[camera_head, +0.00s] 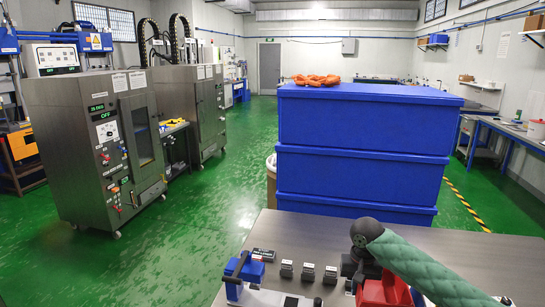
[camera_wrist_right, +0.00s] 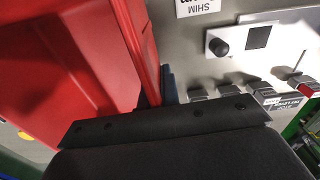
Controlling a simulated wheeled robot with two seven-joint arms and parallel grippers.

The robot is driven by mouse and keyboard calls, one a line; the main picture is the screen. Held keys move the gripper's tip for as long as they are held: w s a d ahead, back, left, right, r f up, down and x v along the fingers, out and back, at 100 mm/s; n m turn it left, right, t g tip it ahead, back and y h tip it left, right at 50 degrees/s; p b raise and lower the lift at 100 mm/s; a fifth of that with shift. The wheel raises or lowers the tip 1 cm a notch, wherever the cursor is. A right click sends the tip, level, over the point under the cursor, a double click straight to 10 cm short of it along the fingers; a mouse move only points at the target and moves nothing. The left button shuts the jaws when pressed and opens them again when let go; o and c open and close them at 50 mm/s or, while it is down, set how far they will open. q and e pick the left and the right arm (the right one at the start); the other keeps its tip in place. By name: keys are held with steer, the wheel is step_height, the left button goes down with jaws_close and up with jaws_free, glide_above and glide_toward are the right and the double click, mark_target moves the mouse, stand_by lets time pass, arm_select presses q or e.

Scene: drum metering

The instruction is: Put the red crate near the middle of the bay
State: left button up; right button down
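The red crate (camera_head: 385,291) is at the bottom edge of the head view, on the near right of the grey bench, partly cut off and partly covered by my right arm. In the right wrist view the crate (camera_wrist_right: 65,60) fills the left side, very close. My right gripper (camera_wrist_right: 158,95) is at the crate's wall, with a dark finger against the wall's outer side. It looks closed on the wall; the other finger is mostly hidden. In the head view the gripper is largely hidden beside the crate. My left gripper is not in view. I cannot make out the bay.
A blue and white device (camera_head: 243,270) stands on the bench (camera_head: 460,255), left of the crate. Several small grey blocks (camera_head: 308,272) are lined up between them. Stacked blue bins (camera_head: 362,130) stand behind the bench. The bench's right rear is clear.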

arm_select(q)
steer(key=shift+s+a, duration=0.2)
arm_select(e)
steer(key=s+a+f+n, duration=0.2)
steer(key=s+a+f, duration=0.1)
steer(key=s, duration=0.6)
steer(key=shift+s+a+f, duration=0.3)
steer(key=shift+a, duration=0.2)
